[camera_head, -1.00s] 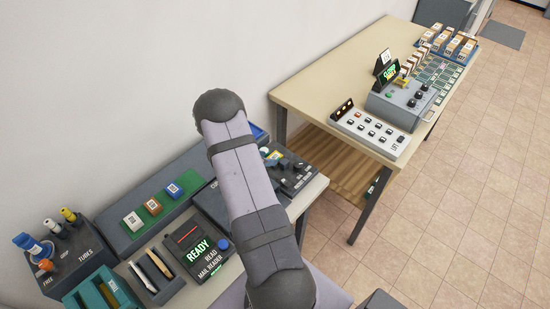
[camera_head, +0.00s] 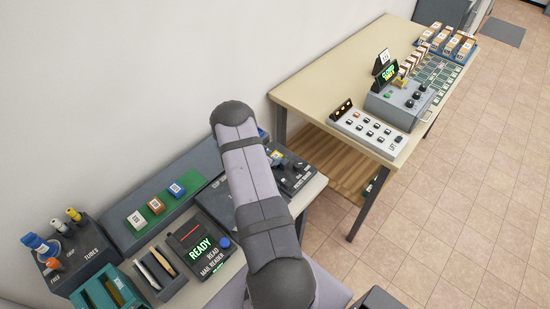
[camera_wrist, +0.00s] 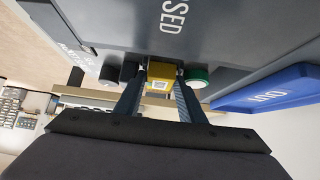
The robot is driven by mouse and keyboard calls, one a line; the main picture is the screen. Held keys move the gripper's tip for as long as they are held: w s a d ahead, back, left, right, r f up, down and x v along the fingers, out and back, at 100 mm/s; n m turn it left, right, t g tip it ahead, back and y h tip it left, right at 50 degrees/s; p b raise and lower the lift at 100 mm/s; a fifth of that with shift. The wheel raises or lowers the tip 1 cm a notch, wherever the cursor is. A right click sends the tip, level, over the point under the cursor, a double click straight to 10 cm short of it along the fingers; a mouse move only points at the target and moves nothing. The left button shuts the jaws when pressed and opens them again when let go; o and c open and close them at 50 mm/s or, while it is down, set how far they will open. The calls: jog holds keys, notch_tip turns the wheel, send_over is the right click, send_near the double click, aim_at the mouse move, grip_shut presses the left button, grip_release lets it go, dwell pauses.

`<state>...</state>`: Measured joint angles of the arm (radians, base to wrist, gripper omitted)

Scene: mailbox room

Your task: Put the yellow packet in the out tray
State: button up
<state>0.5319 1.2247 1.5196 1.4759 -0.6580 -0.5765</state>
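The yellow packet (camera_wrist: 160,74) with a white label shows in the wrist view between the tips of my gripper (camera_wrist: 162,76). One finger stands close at each side of it; I cannot tell whether they press on it. In the head view a yellow patch, probably the packet (camera_head: 276,154), shows just right of my arm. My gripper is hidden there behind the arm. The blue out tray (camera_wrist: 265,95) is at the right in the wrist view, its lettering upside down. Only a bit of blue (camera_head: 262,134) shows behind my arm in the head view.
Dark knobs (camera_wrist: 118,73) and a green-ringed one (camera_wrist: 196,74) flank the packet. The mail reader (camera_head: 207,255) reads READY. A tube rack (camera_head: 72,255) stands left; a wooden table (camera_head: 335,75) stands behind right.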

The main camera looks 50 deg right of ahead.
jog(key=shift+c, duration=0.2)
jog(key=c, duration=0.8)
jog(key=shift+r, duration=0.25)
jog(key=shift+r+b, duration=1.2)
jog(key=shift+r, duration=3.6)
